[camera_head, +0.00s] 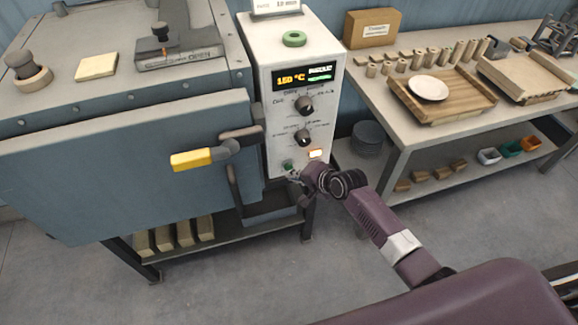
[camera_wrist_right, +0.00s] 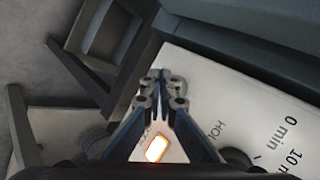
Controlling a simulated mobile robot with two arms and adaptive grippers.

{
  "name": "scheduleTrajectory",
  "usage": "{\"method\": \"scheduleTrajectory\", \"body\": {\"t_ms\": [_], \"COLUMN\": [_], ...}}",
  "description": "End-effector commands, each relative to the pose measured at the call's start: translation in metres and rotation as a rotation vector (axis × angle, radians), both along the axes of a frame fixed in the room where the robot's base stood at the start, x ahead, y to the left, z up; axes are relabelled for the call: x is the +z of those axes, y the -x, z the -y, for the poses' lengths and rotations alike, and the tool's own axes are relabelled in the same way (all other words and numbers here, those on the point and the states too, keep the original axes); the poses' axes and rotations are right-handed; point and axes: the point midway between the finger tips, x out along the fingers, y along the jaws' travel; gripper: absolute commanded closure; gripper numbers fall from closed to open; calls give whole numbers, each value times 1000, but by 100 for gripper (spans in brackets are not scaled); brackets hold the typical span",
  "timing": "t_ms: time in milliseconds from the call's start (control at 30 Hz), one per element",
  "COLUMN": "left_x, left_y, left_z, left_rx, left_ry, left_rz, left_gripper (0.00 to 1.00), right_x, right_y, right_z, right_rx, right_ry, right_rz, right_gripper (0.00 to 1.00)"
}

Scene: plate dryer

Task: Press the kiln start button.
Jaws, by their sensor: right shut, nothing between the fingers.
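The kiln's white control box (camera_head: 258,70) has a display reading 150 °C and two dark knobs, the lower one (camera_head: 303,138). Below the knobs are a glowing pale-orange light or button (camera_head: 315,154) and a small green button (camera_head: 288,167). My right gripper (camera_head: 294,177) is shut and empty, close to the green button; contact cannot be told. In the right wrist view, the shut fingertips (camera_wrist_right: 163,79) overlap the panel's edge, and the glowing light (camera_wrist_right: 157,148) shows between the finger bases. My left gripper is not in view.
The blue-grey kiln (camera_head: 100,150) stands left of the box, with a yellow-ended handle (camera_head: 192,159) sticking out in front. A bench (camera_head: 385,105) with a wooden tray, white plate and several small pegs is at right. Open floor lies in front.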

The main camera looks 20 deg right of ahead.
Motion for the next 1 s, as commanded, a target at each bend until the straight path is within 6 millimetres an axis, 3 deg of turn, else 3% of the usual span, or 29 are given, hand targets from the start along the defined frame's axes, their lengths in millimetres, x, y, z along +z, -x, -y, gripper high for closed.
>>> {"method": "scheduleTrajectory", "body": {"t_ms": [400, 800, 1000], "left_x": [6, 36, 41], "left_y": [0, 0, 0], "left_z": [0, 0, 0], "left_rx": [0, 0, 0], "left_ry": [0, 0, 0], "left_rz": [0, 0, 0], "left_gripper": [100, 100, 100], "right_x": [1, 3, 1], "right_y": [6, 44, 53], "right_z": [0, 2, 2], "right_rx": [0, -1, -1], "right_ry": [-1, -1, -1], "right_rz": [-2, -3, -1], "right_gripper": [100, 100, 100]}}
